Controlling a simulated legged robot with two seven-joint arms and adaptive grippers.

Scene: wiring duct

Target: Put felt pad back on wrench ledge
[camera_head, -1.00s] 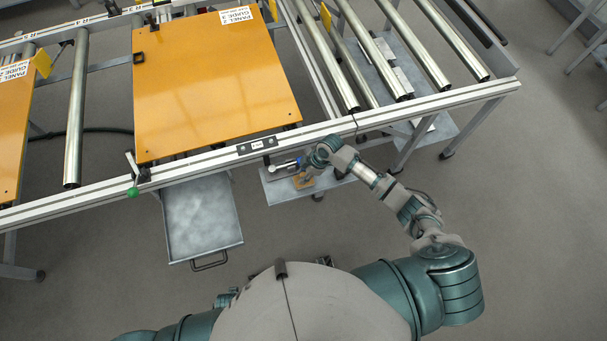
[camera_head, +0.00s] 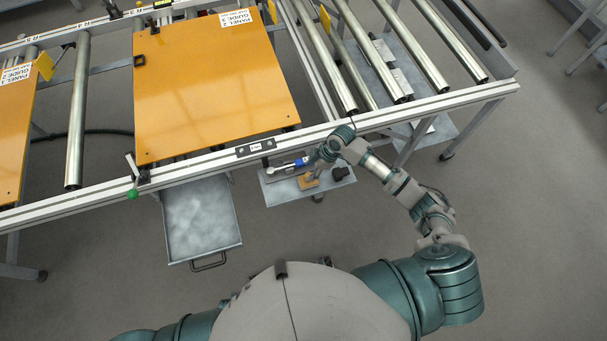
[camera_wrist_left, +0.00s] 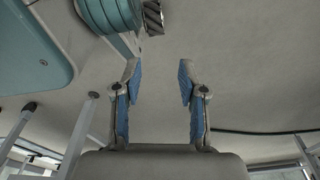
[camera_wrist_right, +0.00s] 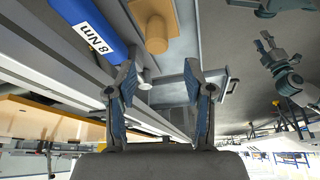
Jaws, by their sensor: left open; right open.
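The tan felt pad (camera_head: 308,182) appears to lie on the grey wrench ledge (camera_head: 284,196) below the front rail. A tan block with a rounded knob, likely the same pad, shows at the top of the right wrist view (camera_wrist_right: 154,22). My left gripper (camera_wrist_left: 159,72) is open and empty.
A dark object (camera_head: 340,173) sits at the ledge's right end. A grey tray (camera_head: 200,222) with a handle hangs left of the ledge. The front rail (camera_head: 400,117) and an orange panel (camera_head: 212,85) lie above. The floor in front is clear.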

